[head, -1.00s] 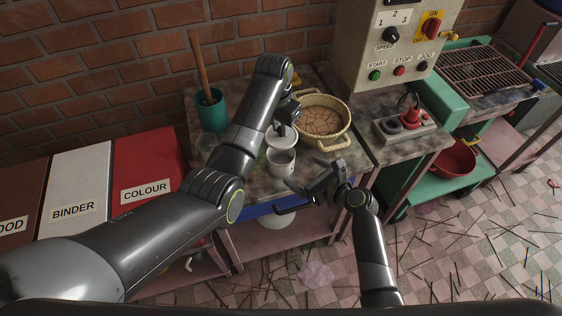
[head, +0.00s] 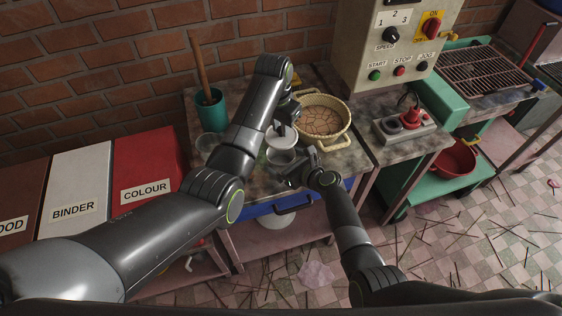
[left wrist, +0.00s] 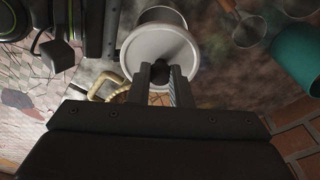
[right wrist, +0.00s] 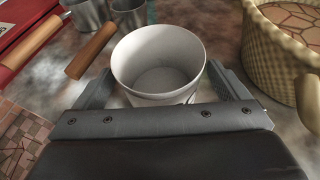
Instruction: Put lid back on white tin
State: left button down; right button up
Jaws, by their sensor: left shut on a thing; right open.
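The white tin (right wrist: 158,62) stands upright and uncovered on the worktop, with nothing seen inside it; in the head view it shows partly (head: 281,157). My left gripper (left wrist: 160,76) is shut on the dark knob of the round pale lid (left wrist: 150,45). In the head view the lid (head: 281,137) hangs above the tin, apart from its rim. My right gripper (right wrist: 165,88) is open, low at the tin, with one finger on each side of it. I cannot tell whether the fingers touch the tin. In the head view this gripper (head: 300,170) is at the tin's near right.
A woven basket (right wrist: 268,55) stands close to the tin's right. A teal pot (head: 212,113) with a stick stands further left. A control box (head: 392,45) is at the back right.

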aim_at(279, 137)
jog(key=shift+x, duration=1.15)
jog(key=shift+c, duration=0.4)
jog(key=c, duration=1.4)
pick_arm(q)
jog(key=shift+f, duration=2.5)
pick_arm(e)
jog(key=shift+o, duration=0.2)
pick_arm(q)
jog(key=shift+f, duration=0.9)
jog(key=shift+s+f, duration=0.25)
jog(key=shift+f, duration=0.5)
